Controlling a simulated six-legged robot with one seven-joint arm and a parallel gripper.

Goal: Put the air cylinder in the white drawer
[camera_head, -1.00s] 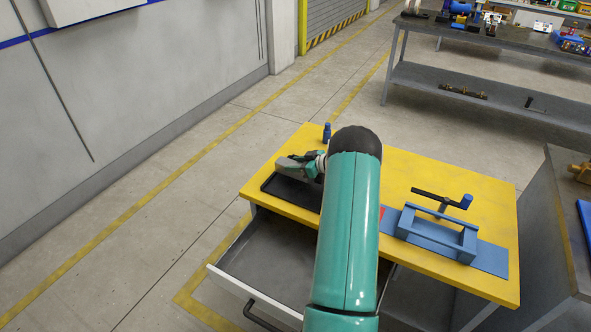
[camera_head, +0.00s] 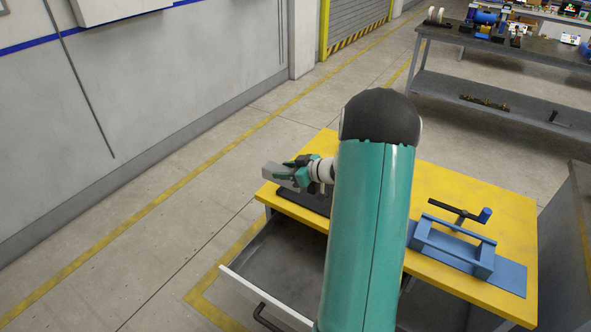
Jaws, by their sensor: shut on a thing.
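The white drawer (camera_head: 262,296) below the yellow-topped bench is pulled open, and the visible part of its dark grey inside is bare. My gripper (camera_head: 279,176) is over the bench's left edge, above the black tray and behind the open drawer. It is shut on a grey piece, which I take to be the air cylinder; the piece is small and partly hidden by the jaws, so its shape is unclear. My teal arm hides the drawer's right side and the middle of the bench top.
The black tray (camera_head: 302,203) lies on the bench's (camera_head: 502,212) left part, partly hidden. A blue fixture with a handle (camera_head: 455,240) stands on the right part. A grey workbench (camera_head: 500,60) with several items is at the back right. Floor left of the drawer is clear.

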